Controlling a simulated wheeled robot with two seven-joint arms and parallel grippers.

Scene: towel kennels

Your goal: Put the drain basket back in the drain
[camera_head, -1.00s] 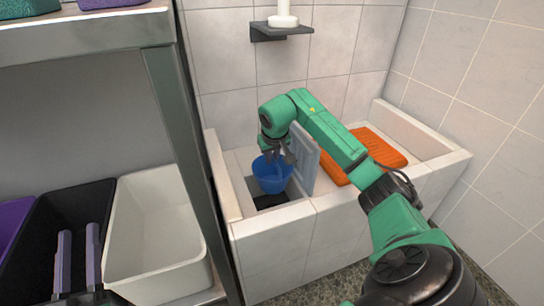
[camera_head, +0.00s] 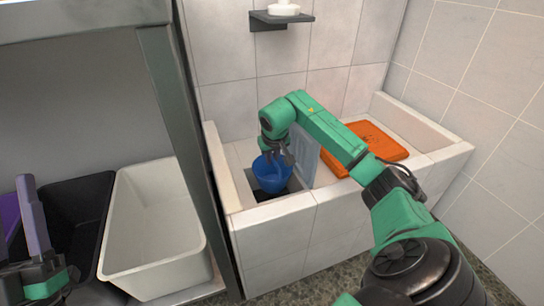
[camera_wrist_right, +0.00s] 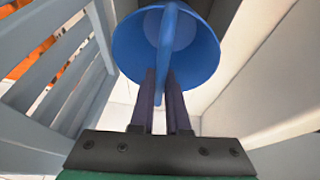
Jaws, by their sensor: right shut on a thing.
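The blue drain basket (camera_head: 272,174) hangs under my right gripper (camera_head: 275,155), over the dark drain opening (camera_head: 265,196) at the left of the tiled basin. In the right wrist view, the basket (camera_wrist_right: 125,45) has a blue handle arching across it. My right gripper's two dark fingers (camera_wrist_right: 166,100) are shut on this handle. I cannot tell how far the basket's bottom is from the drain. A grey slatted grate (camera_head: 304,155) stands upright beside the opening. My left gripper (camera_head: 25,215) is at the lower left by the bins, apparently open and empty.
An orange slatted panel (camera_head: 372,146) lies in the right part of the basin (camera_head: 285,212). A white bin (camera_head: 155,225) and a black bin (camera_head: 80,205) stand at left behind a metal shelf post (camera_head: 185,140). A small dark wall shelf (camera_head: 275,20) is above.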

